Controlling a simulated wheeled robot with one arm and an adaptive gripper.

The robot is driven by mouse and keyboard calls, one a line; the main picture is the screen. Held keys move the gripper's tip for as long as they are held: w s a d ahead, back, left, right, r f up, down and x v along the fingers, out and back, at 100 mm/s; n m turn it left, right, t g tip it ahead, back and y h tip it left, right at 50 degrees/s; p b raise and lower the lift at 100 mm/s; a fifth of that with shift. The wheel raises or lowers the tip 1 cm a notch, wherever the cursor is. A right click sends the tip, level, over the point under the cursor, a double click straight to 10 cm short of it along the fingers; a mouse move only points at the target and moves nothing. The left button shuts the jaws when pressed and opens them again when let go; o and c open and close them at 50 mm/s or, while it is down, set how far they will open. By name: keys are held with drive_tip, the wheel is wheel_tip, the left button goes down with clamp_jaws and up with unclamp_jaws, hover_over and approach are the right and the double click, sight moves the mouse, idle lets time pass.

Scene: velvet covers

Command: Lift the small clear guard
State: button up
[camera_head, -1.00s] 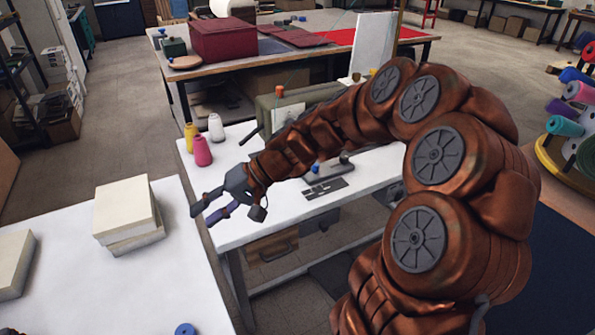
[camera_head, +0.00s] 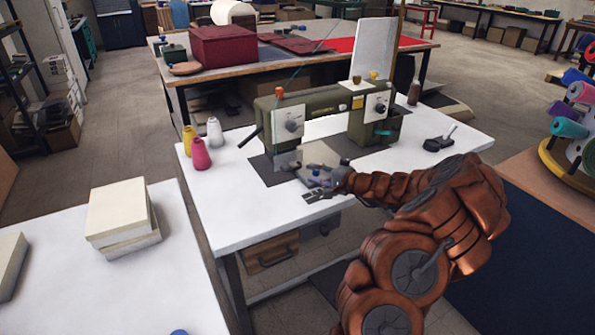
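A green sewing machine (camera_head: 327,112) stands on a white table. A small pale grey, see-through-looking panel (camera_head: 287,160) sits low at the machine's left head. It may be the clear guard, but it is too small to be sure. My gripper (camera_head: 308,177) is low in front of the machine, just right of that panel and near a small blue knob (camera_head: 315,173). The gripper overlaps the machine's bed in the picture. Its fingers are tiny and dark here, so neither their gap nor any contact can be made out.
Pink (camera_head: 201,154), yellow and white thread cones stand at the table's left. A black pedal-like device (camera_head: 438,142) lies at its right. Pale boxes (camera_head: 122,212) sit on the nearer white table. The front left of the machine table is clear.

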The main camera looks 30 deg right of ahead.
sight(291, 163)
drive_tip(key=shift+p+x, duration=0.5)
drive_tip(key=shift+x, duration=3.1)
drive_tip(key=shift+a, duration=0.1)
clamp_jaws()
